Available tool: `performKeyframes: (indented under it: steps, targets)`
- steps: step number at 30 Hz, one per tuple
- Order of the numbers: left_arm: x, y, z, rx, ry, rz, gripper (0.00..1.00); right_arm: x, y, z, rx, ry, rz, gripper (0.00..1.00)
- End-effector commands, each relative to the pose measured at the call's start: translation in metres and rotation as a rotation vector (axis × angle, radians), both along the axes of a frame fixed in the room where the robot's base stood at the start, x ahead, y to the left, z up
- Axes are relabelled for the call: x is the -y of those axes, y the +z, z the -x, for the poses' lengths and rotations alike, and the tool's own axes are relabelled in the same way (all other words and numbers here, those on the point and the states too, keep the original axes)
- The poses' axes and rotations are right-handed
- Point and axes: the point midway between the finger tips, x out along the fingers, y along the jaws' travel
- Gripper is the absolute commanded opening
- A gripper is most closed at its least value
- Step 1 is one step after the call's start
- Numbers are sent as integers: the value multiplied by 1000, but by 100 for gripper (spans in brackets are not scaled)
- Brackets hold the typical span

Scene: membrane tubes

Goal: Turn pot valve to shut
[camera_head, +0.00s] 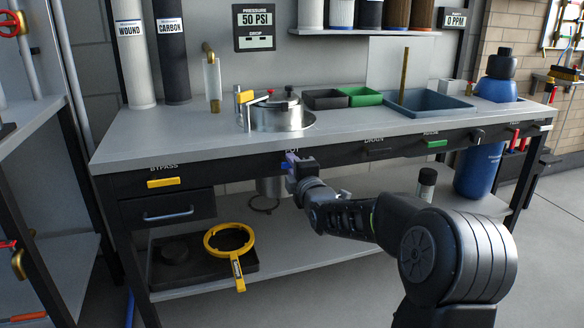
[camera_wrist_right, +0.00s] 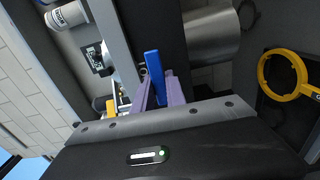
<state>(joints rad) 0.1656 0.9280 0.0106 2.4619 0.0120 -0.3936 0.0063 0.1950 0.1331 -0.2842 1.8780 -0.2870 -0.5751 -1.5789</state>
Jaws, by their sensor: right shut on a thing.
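The pot valve's blue handle (camera_head: 284,166) is on the dark front panel of the bench, below the metal pot (camera_head: 277,117) and beside a partly hidden "POT" label. My right gripper (camera_head: 292,161) reaches in from the right and is shut on this handle, hiding most of it. In the right wrist view the blue handle (camera_wrist_right: 153,66) stands up between the two purple fingers of the right gripper (camera_wrist_right: 157,90). The handle's exact angle on the panel is hard to tell in the head view. My left gripper is in neither view.
On the same panel are a yellow bypass handle (camera_head: 164,183), a black drain handle (camera_head: 379,151) and a green handle (camera_head: 437,143). A yellow ring wrench (camera_head: 238,270) overhangs the lower shelf's front edge. A drawer (camera_head: 168,211) is at the left. Floor in front is clear.

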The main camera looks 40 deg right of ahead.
Motion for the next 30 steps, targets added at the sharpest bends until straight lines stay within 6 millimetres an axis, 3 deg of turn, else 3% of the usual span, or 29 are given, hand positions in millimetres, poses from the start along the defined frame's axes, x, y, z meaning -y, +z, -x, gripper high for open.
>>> performKeyframes:
  steps: [17, 18, 25, 30]
  targets:
    - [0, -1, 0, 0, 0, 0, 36, -1, -1, 0, -17, 1, 41, 0]
    - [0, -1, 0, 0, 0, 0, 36, -1, -1, 0, -17, 1, 40, 20]
    - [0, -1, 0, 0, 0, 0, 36, 0, 0, 0, -16, 1, 39, 38]
    - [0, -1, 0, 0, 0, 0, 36, 0, 1, 0, -14, 0, 39, 38]
